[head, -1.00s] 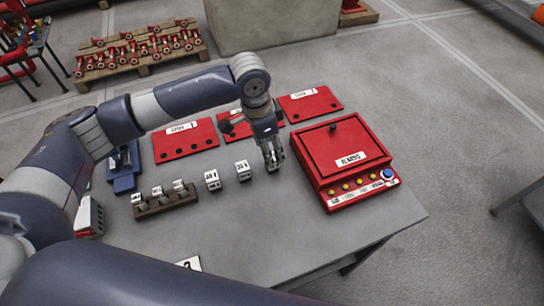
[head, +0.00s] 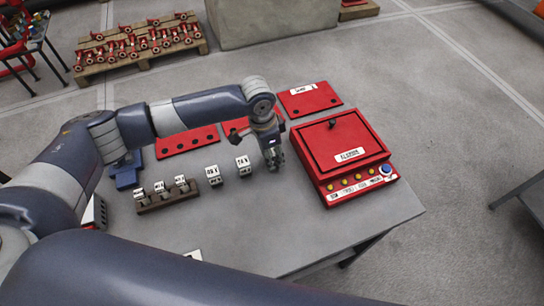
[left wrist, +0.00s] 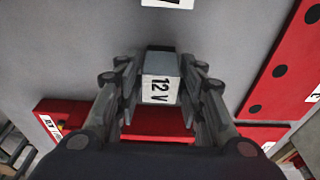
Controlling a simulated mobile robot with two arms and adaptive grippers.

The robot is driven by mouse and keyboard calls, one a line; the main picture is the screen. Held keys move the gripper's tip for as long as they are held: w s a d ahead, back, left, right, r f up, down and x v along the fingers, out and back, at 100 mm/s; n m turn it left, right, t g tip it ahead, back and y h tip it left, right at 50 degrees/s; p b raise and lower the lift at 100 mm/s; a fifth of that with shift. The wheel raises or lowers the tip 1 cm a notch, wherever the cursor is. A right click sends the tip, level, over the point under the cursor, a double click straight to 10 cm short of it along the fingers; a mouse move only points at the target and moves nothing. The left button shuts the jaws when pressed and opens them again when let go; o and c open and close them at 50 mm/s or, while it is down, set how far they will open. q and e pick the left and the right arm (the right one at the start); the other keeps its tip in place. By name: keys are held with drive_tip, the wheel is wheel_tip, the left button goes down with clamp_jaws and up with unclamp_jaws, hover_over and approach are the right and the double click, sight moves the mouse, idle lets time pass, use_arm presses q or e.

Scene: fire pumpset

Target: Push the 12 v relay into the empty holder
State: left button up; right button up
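The 12 V relay (left wrist: 160,89) is a small block with a white label, between the finger pads of my left gripper (left wrist: 160,98) in the left wrist view. The pads lie close along its two sides; whether they press on it is unclear. In the head view my left gripper (head: 273,164) points down low over the table and hides this relay. A dark holder strip (head: 168,201) at the left carries several labelled relays. Two more relays (head: 213,175) and (head: 243,166) stand in a row left of my gripper. My right gripper is not in view.
A red alarm box (head: 345,150) with buttons stands close to the right of my left gripper. Red plates (head: 310,100) with holes lie along the table's back. A blue device (head: 125,174) stands at the left. The table front (head: 290,225) is clear.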

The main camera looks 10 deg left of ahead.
use_arm(q)
drive_tip(key=c, duration=0.5)
drive_tip(key=shift+r, duration=0.15)
